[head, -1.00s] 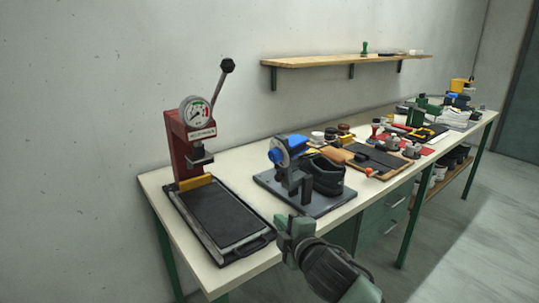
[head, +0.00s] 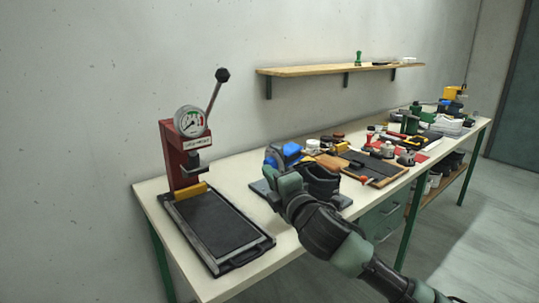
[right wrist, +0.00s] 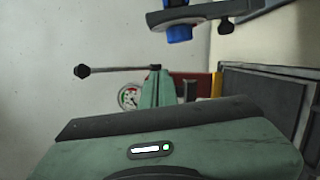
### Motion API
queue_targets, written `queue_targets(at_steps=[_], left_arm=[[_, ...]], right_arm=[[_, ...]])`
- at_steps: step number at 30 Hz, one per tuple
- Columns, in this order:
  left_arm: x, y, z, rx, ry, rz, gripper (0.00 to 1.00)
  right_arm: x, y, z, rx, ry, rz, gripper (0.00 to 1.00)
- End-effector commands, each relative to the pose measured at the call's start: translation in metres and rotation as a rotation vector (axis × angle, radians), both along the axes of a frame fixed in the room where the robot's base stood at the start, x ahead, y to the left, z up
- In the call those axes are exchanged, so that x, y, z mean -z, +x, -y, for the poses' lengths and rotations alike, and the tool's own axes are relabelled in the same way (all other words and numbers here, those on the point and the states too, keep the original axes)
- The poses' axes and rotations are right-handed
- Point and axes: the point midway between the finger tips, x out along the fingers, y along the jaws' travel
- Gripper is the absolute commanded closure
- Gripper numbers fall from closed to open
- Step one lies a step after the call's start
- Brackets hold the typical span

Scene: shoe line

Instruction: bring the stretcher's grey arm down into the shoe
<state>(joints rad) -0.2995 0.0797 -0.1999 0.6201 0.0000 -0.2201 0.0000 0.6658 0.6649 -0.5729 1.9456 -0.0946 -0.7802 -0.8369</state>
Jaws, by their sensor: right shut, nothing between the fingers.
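The stretcher's blue parts (head: 285,154) show above my right gripper (head: 280,183), on a dark grey base plate (head: 260,188). My gripper hides most of the stretcher, including its grey arm, in the head view. The dark shoe (head: 320,180) stands just right of the gripper, partly hidden by my wrist. The right gripper is shut and empty; whether it touches the stretcher I cannot tell. In the right wrist view a grey part of the stretcher with a blue knob (right wrist: 179,33) shows at the top, above the green fingers (right wrist: 155,88). My left gripper is not in view.
A red press (head: 178,158) with a gauge and lever stands at the left, behind a black tray (head: 222,225). A board (head: 375,167) and several small tools lie farther right on the bench. A shelf (head: 340,70) hangs on the wall.

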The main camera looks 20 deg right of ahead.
Motion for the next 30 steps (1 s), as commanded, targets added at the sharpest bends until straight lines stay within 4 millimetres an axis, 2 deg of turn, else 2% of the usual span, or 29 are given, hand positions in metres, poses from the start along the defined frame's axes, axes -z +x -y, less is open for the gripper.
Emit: queue_targets(at_steps=[6,12,15,18,30], left_arm=[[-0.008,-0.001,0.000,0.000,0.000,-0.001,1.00],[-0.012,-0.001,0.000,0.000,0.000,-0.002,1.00],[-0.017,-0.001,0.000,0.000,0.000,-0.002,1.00],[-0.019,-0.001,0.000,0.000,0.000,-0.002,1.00],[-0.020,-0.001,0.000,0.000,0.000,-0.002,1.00]], right_arm=[[-0.004,0.046,-0.005,0.001,0.002,0.000,1.00],[-0.006,0.082,-0.007,0.001,0.001,-0.001,1.00],[-0.009,0.085,0.011,0.002,-0.002,0.000,1.00],[-0.010,0.088,0.021,0.001,-0.002,-0.001,1.00],[-0.010,0.091,0.029,-0.001,0.000,0.000,1.00]])
